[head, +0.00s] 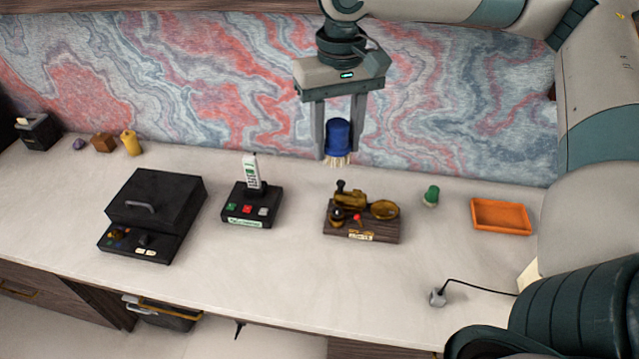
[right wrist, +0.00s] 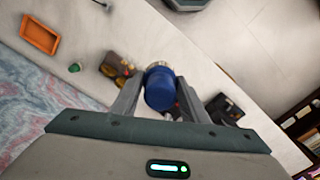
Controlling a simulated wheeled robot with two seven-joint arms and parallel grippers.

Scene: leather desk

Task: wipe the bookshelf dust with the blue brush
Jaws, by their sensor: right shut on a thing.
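The blue brush (head: 339,138) has a blue round handle and pale bristles that point down. My right gripper (head: 338,142) is shut on its blue handle and holds it in the air above the desk, in front of the marbled wall. In the right wrist view the blue brush (right wrist: 159,90) sits between the two fingers of my right gripper (right wrist: 158,98). My left gripper is not in view. No bookshelf dust can be made out; a shelf with books (right wrist: 303,122) shows only at the right edge of the right wrist view.
On the desk (head: 300,280) stand a black box (head: 155,200), a phone on a black base (head: 250,205), a wooden block with brass parts (head: 362,217), a green item (head: 431,196) and an orange tray (head: 501,217). A plug with a cable (head: 437,297) lies front right.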

